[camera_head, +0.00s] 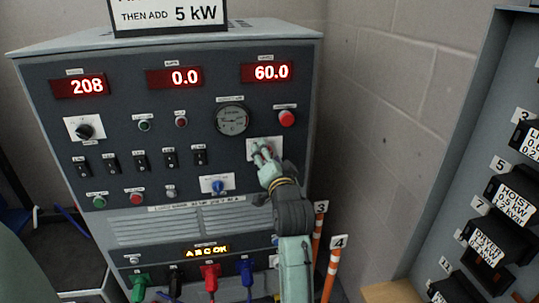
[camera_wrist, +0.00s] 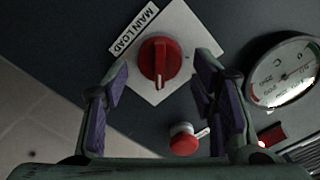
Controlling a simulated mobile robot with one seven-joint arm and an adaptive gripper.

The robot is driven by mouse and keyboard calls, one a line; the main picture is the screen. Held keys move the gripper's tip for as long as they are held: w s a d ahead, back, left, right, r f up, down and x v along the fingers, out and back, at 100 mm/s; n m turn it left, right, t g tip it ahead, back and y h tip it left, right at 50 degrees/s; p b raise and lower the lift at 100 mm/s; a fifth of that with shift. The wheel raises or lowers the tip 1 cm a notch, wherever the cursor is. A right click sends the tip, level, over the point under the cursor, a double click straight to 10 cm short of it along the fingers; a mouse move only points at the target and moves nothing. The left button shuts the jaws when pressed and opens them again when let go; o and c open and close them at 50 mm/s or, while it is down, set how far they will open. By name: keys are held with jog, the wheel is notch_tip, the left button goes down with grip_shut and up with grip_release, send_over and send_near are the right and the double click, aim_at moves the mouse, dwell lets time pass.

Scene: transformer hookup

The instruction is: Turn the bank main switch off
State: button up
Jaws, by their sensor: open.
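The main switch is a red rotary knob (camera_wrist: 159,63) on a white square plate (camera_wrist: 190,35) labelled "MAIN LOAD" in the wrist view. Its raised grip bar stands roughly upright in that picture. In the head view the white plate (camera_head: 252,147) shows at the right of the grey panel, with the knob mostly hidden by my gripper (camera_head: 264,154). In the wrist view my gripper (camera_wrist: 161,75) is open, with one purple-padded finger on each side of the knob. I see no finger touching the knob; the exact depth is hard to tell.
A red button (camera_head: 287,118) and a round gauge (camera_head: 232,120) are close to the switch. A blue knob (camera_head: 217,185) and several black toggles are lower left. Displays (camera_head: 80,86) read 208, 0.0 and 60.0. Orange posts (camera_head: 331,270) stand at lower right.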

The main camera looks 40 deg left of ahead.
jog(key=shift+c, duration=0.2)
jog(key=c, duration=1)
jog(key=shift+c, duration=0.2)
jog(key=shift+n, duration=0.3)
jog(key=shift+s+a+n+b, duration=0.15)
jog(key=shift+n+b, duration=0.7)
jog(key=shift+n, duration=2)
jog(key=shift+s+a+n+b, duration=0.15)
jog(key=shift+n+b, duration=0.7)
jog(key=shift+n, duration=2.05)
jog(key=shift+s+a+n+b, duration=0.15)
jog(key=shift+n+b, duration=0.7)
jog(key=shift+n, duration=2)
jog(key=shift+d, duration=0.1)
